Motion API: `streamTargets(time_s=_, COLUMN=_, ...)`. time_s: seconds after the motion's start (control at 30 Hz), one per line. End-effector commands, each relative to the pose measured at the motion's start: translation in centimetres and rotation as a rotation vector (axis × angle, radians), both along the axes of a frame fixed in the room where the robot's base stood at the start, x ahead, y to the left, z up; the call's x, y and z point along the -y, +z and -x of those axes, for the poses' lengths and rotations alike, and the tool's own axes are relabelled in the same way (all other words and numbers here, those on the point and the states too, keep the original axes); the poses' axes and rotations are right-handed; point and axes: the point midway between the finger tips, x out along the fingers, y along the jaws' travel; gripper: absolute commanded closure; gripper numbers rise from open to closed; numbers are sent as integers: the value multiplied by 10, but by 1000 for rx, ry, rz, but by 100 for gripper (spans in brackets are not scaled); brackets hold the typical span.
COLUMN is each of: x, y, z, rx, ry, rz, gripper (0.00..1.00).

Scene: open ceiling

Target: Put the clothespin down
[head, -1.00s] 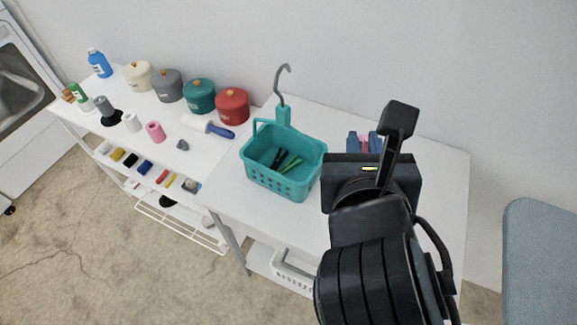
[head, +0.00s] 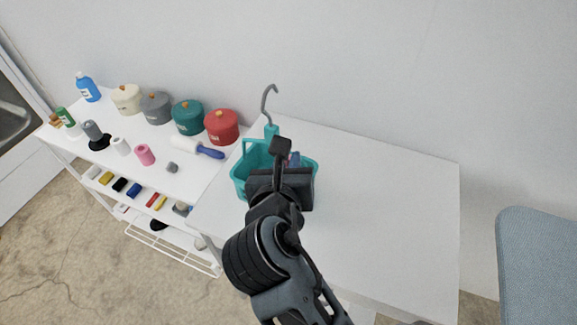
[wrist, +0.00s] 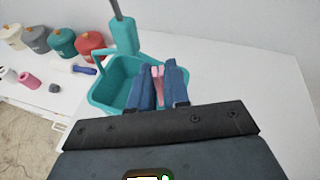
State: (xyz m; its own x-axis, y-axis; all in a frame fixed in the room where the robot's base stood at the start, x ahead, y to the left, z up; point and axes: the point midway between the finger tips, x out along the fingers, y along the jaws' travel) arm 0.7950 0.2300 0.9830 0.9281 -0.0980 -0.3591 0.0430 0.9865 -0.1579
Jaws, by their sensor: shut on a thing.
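The pink clothespin (wrist: 157,84) shows in the wrist view between the two blue fingers of my gripper (wrist: 158,72), which is shut on it. The gripper is over the teal basket (wrist: 105,92), near its right side. In the head view the basket (head: 239,172) is partly covered by my wrist, and the gripper tips (head: 293,160) only just show. I cannot tell how far above the basket's floor the clothespin is. The basket's contents are hidden now.
A grey hook with a teal handle (head: 270,130) rises behind the basket. Lidded pots, including a red one (head: 221,126), and a blue-handled roller (head: 209,153) are to the left. The white table (head: 385,210) is bare to the right.

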Motion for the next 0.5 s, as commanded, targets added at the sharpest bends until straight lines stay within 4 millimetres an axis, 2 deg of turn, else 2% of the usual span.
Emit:
streamTargets(time_s=0.1, x=1, y=-14, z=0, rx=-1, ry=0, rz=2, gripper=99)
streamTargets(time_s=0.5, x=1, y=-18, z=0, rx=-1, ry=-2, rz=1, gripper=99)
